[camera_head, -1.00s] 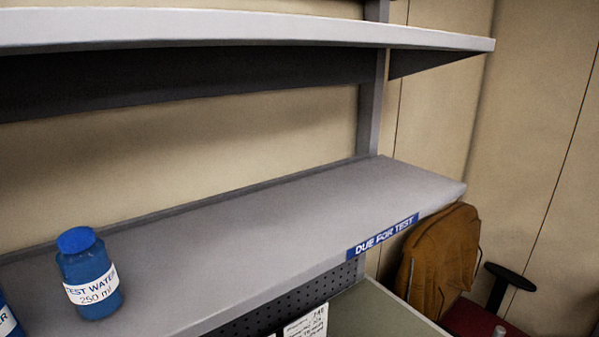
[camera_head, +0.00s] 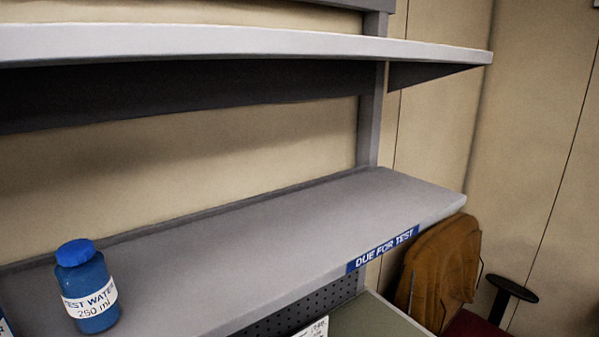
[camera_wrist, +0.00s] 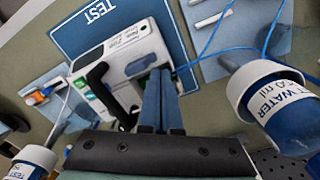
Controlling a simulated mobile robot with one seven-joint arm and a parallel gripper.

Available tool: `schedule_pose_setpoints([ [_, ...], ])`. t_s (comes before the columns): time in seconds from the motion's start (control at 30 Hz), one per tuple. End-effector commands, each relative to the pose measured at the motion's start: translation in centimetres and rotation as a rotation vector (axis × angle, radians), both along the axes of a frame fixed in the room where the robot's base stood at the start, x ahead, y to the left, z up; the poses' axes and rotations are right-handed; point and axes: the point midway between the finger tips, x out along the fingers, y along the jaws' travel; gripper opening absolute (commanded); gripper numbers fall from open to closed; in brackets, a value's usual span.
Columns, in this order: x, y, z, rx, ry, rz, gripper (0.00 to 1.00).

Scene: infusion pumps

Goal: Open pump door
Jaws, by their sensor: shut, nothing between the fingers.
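In the wrist view a white pump (camera_wrist: 118,50) with a printed label and green and blue marks lies on a blue mat (camera_wrist: 172,25) marked TEST. A black bent handle (camera_wrist: 99,78) stands out on the pump's left part. I cannot make out clearly whether the pump's door is open or closed. My gripper (camera_wrist: 160,76) shows as two blue fingers side by side, shut and empty. The fingers overlap the pump's lower right part in the picture, right of the black handle. I cannot tell whether they touch it. The head view shows neither pump nor gripper.
A blue cable (camera_wrist: 212,40) runs right of the pump. The head view shows a grey shelf (camera_head: 270,235) with a blue bottle (camera_head: 86,290) and a chair (camera_head: 440,270).

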Motion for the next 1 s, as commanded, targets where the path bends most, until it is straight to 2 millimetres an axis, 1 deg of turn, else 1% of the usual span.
schedule_pose_setpoints([
  [0.43, 0.0, 0.0, -0.2, 0.000, 0.000, 0.000, 0.00],
  [1.0, 0.0, 0.0, -2.1, 0.000, 0.000, -0.001, 0.00],
])
